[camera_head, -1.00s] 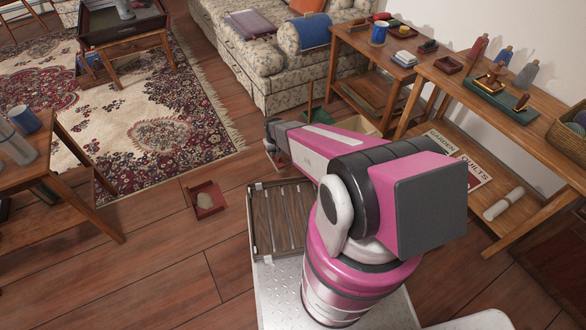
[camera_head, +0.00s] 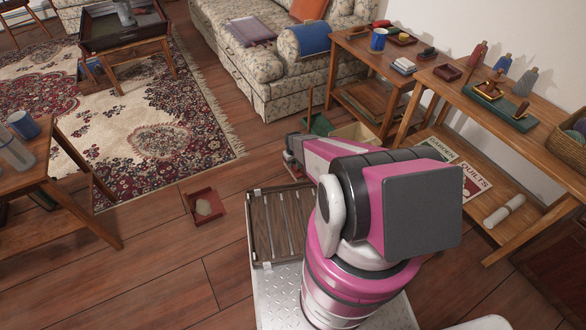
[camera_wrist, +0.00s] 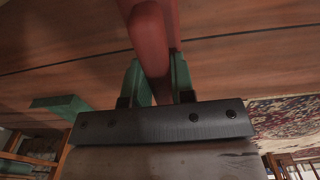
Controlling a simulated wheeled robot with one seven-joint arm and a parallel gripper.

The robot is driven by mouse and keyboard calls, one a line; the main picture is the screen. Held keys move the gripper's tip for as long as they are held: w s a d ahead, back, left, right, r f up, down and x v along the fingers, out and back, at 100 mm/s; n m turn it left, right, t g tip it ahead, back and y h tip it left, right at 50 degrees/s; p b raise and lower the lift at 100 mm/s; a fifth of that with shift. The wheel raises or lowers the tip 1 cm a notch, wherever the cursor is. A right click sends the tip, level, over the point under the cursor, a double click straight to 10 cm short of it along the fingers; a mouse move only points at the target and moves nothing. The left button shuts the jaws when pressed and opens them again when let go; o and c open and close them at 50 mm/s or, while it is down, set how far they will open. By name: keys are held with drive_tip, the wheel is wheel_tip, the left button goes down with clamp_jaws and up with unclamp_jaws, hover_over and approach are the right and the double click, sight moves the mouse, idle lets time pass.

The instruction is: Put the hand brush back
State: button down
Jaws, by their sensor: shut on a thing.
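In the wrist view, a smooth dull-red handle (camera_wrist: 150,35) runs between the two green fingers of my gripper (camera_wrist: 155,78). The gripper is shut on it. It looks like the handle of the hand brush, but its bristles are not clear in this view. Wooden floor boards lie beyond the handle. In the head view, my arm hides most of the gripper and what it holds.
A red dustpan-like tray (camera_head: 207,205) with a pale heap lies on the floor. A green pan-like thing (camera_head: 318,124) with an upright stick stands near the low table (camera_head: 345,42).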

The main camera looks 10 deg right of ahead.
drive_tip(key=shift+f, duration=2.05)
drive_tip(key=shift+f, duration=0.15)
drive_tip(key=c, duration=1)
unclamp_jaws()
drive_tip(key=shift+o, duration=0.2)
wheel_tip(320, 180, up, 12)
drive_tip(key=shift+r, duration=0.1)
drive_tip(key=s+r+m, duration=0.1)
drive_tip(key=s+r, duration=0.6)
drive_tip(key=r, duration=0.5)
drive_tip(key=s+r+m, duration=0.1)
drive_tip(key=s+r, duration=0.6)
drive_tip(key=r, duration=0.5)
drive_tip(key=s+r+m, duration=0.1)
drive_tip(key=s+r, duration=0.6)
drive_tip(key=r, duration=0.5)
drive_tip(key=shift+r+m, duration=0.25)
drive_tip(key=shift+m, duration=0.05)
